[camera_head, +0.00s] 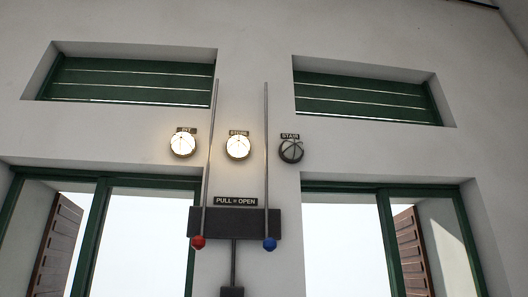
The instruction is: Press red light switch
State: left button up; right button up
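A red knob (198,242) sits at the lower end of a long thin grey rod (211,150), at the left of a dark box on the wall. I see no other red fitting on this wall, and cannot tell whether this knob is the red light switch. Three round lamps are above the box: the left lamp (183,144) and middle lamp (238,147) are lit, and the right lamp (291,151) is dark. Neither of my grippers is in view.
A blue knob (269,244) ends a second rod (266,150) at the box's right. The dark box (235,222) lies under a "PULL = OPEN" sign (236,202). Green-framed windows with brown shutters (59,240) flank it, with green slatted panels (130,80) above.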

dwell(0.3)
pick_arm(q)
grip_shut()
